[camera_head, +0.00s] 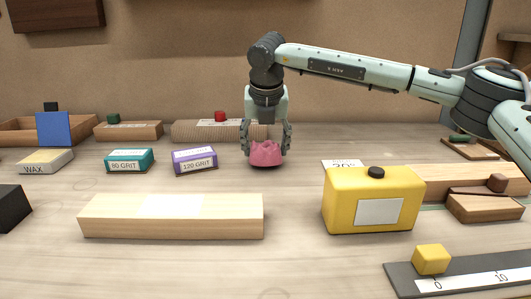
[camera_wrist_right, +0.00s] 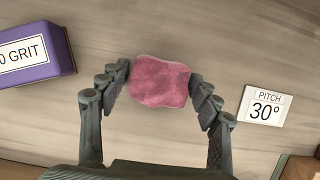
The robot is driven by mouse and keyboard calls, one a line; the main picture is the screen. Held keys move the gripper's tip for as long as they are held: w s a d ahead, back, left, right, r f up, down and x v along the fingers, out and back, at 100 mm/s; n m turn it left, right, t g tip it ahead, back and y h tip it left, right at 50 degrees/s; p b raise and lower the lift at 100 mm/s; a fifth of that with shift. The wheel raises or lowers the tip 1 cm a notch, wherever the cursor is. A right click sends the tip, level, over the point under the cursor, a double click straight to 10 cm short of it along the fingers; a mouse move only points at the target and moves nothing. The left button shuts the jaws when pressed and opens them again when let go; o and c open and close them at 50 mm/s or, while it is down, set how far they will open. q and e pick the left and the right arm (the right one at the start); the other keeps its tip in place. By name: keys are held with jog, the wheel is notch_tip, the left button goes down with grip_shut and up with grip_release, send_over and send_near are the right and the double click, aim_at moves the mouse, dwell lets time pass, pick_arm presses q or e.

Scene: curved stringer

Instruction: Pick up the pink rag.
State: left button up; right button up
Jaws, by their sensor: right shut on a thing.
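The pink rag (camera_head: 265,154) is a small crumpled cloth near the middle of the bench in the head view. My right gripper (camera_head: 266,145) points straight down over it, with a finger on each side of the cloth. In the right wrist view the rag (camera_wrist_right: 159,82) sits between the two fingertips of my right gripper (camera_wrist_right: 162,85), which press on its left and right sides. The rag's lower edge appears at or just above the bench top; I cannot tell if it touches. My left gripper is not in view.
A purple 120 grit box (camera_head: 195,160) and a teal 80 grit box (camera_head: 129,160) stand left of the rag. A pitch 30° card (camera_wrist_right: 265,106) lies to its right. A yellow container (camera_head: 373,203) and a pale wooden block (camera_head: 172,216) stand in front.

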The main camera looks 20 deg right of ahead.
jog(key=r, duration=0.3)
jog(key=shift+a, duration=0.25)
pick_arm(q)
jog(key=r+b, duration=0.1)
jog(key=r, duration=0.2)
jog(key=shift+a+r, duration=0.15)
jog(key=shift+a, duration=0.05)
pick_arm(e)
jog(key=a+r, duration=0.6)
jog(key=a, duration=0.5)
jog(key=shift+s+r, duration=0.15)
jog(key=shift+r, duration=0.15)
jog(key=shift+a, duration=0.1)
jog(key=o, duration=0.5)
jog(key=c, duration=0.4)
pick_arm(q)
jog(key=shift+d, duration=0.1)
pick_arm(e)
jog(key=shift+s+f, duration=0.1)
jog(key=shift+c, duration=0.2)
